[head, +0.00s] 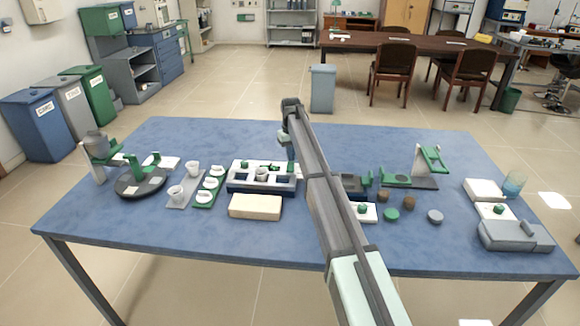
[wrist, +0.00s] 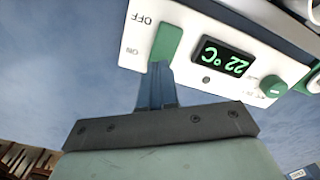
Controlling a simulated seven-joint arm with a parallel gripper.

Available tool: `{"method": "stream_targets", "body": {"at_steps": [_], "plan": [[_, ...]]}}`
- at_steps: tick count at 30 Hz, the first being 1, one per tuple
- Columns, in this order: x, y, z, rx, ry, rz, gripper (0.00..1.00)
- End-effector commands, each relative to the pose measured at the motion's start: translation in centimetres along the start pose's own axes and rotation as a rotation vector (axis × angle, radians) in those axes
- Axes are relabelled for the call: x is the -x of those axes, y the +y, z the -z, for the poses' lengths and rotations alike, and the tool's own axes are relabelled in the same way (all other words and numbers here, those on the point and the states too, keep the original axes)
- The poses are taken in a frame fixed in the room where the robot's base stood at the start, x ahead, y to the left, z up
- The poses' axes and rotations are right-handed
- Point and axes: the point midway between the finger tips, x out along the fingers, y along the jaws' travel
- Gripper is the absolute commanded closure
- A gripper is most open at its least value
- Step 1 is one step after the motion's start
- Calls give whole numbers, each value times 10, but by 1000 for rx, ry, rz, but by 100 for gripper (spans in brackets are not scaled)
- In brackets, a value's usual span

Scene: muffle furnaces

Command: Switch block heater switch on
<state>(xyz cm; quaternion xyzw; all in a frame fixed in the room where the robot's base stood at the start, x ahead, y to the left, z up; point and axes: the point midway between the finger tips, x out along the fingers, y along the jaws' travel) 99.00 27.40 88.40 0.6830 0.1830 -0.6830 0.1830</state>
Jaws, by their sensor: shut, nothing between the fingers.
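The block heater (head: 235,183) is a white and dark-blue unit near the middle of the blue table in the head view. In the wrist view its white front panel (wrist: 195,62) appears upside down. A green switch (wrist: 167,42) sits between the OFF and ON labels. My gripper (wrist: 158,68) is shut and empty, its blue-grey fingertips at the switch's ON end. I cannot tell whether they touch it or which way the switch is tilted. In the head view my gripper (head: 291,165) is at the heater's right end, partly hidden by my arm.
The panel also has a display (wrist: 225,58) reading 22 °C and a green knob (wrist: 272,86). A cream block (head: 255,207) lies in front of the heater. A green rack with white cups (head: 209,184) stands left. The table's far middle is clear.

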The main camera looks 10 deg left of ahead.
Motion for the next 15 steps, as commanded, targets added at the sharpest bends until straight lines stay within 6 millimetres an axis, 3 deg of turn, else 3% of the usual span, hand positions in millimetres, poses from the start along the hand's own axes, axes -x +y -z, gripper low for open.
{"method": "stream_targets", "body": {"at_steps": [15], "plan": [[-6,0,0,0,0,0,100]]}}
